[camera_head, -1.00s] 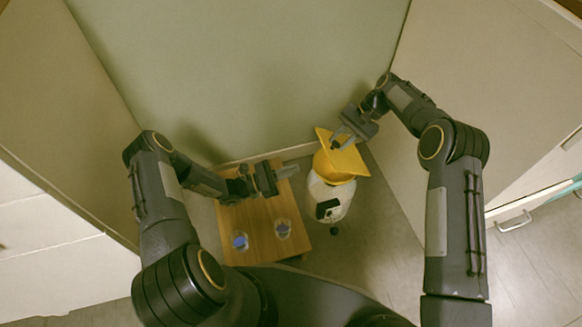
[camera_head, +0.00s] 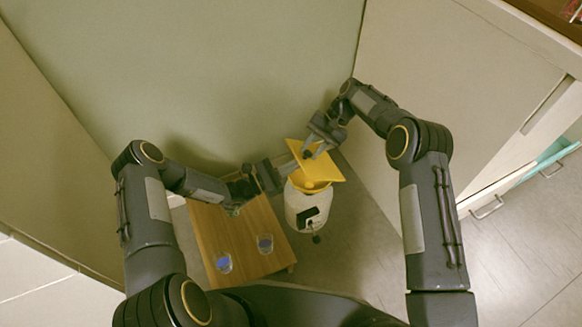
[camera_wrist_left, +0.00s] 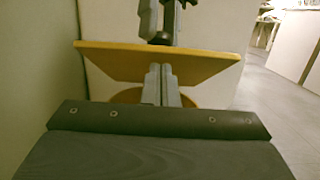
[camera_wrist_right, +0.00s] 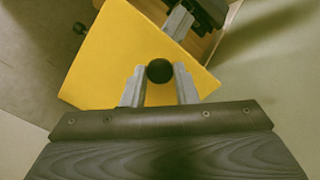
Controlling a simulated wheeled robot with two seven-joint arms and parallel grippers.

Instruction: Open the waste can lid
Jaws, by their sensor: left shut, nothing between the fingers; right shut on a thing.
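The waste can (camera_head: 302,210) has a white body and a yellow, funnel-like top, and stands on the floor right of the wooden table. Its flat yellow lid (camera_head: 325,174) is tilted above the top, with a gap between them visible in the left wrist view (camera_wrist_left: 110,62). My right gripper (camera_head: 310,150) is shut on the lid's black knob (camera_wrist_right: 159,71). My left gripper (camera_head: 290,165) is shut and empty at the lid's left side. In the left wrist view its fingertips (camera_wrist_left: 160,68) overlap the lid's near edge; contact cannot be told.
A low wooden table (camera_head: 240,235) stands left of the can, under my left arm. Walls close in behind and beside; open floor (camera_head: 360,240) lies to the right.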

